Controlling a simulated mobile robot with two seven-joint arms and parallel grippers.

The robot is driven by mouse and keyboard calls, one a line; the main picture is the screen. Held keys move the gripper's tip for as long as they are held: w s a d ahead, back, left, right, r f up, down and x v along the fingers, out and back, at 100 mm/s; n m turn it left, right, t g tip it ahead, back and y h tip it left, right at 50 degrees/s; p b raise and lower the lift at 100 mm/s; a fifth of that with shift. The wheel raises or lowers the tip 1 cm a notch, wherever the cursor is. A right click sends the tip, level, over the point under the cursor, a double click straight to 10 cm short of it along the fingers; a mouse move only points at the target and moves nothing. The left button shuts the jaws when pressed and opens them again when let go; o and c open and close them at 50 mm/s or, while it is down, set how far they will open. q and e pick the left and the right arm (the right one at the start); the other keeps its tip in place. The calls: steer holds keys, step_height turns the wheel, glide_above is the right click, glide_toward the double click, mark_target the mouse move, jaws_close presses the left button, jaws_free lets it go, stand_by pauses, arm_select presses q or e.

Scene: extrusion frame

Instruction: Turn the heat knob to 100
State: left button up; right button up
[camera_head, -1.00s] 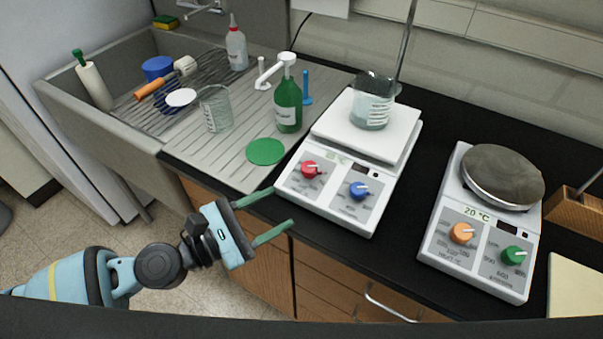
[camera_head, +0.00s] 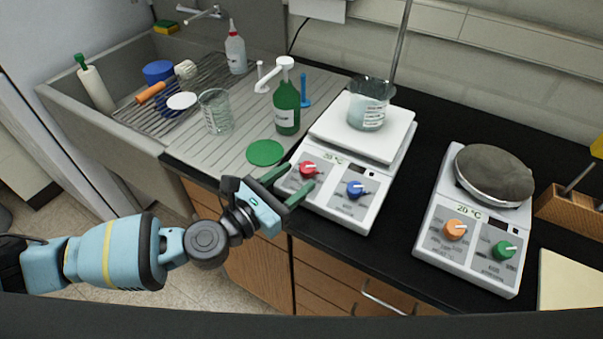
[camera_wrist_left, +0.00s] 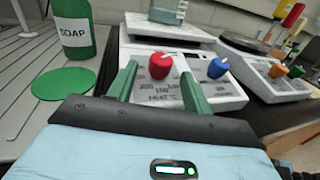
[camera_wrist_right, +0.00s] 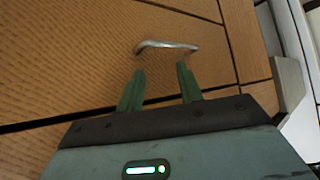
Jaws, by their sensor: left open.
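The red knob (camera_head: 307,169) is on the left of the front panel of the nearer white hot plate (camera_head: 372,142), with printed numbers around it. A blue knob (camera_head: 356,189) is to its right. My left gripper (camera_head: 298,182) is open at the panel's left side, fingers pointing at the red knob. In the left wrist view the red knob (camera_wrist_left: 160,66) shows between and beyond the fingertips; contact cannot be told. The second hot plate (camera_head: 478,227) has an orange knob (camera_head: 455,230) and a green knob (camera_head: 503,250). My right gripper (camera_wrist_right: 160,75) is open and empty, before a drawer handle.
A beaker (camera_head: 369,105) stands on the nearer hot plate. A green soap bottle (camera_head: 286,108) and a green disc (camera_head: 265,152) are on the drainboard to the left. A dark round object (camera_head: 495,172) sits on the second hot plate. The black counter between the plates is clear.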

mark_target(308, 170)
arm_select(q)
steer(key=shift+x, duration=1.45)
steer(key=c, duration=1)
